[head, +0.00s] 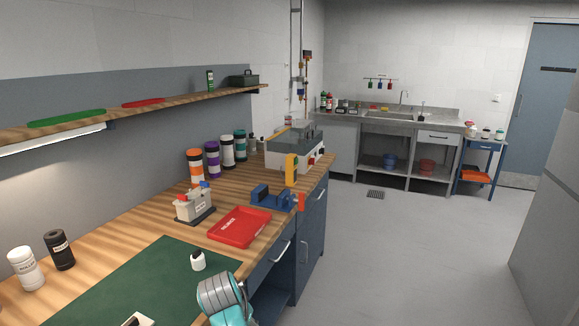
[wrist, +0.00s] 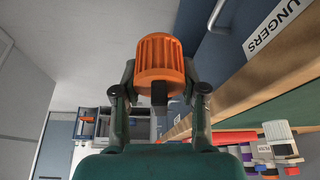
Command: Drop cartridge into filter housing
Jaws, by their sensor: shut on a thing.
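An orange ribbed cartridge (wrist: 158,52) is held in the wrist view, with a dark stem-like part below it. My gripper (wrist: 159,76) is shut on it, one finger on each side. The cartridge is off the bench, with open room around it. In the head view, part of my arm shows at the bottom edge, and the cartridge cannot be made out there. I cannot tell for sure which thing is the filter housing.
Several coloured canisters (head: 212,160) stand along the wall. The floor (head: 400,255) right of the bench is clear.

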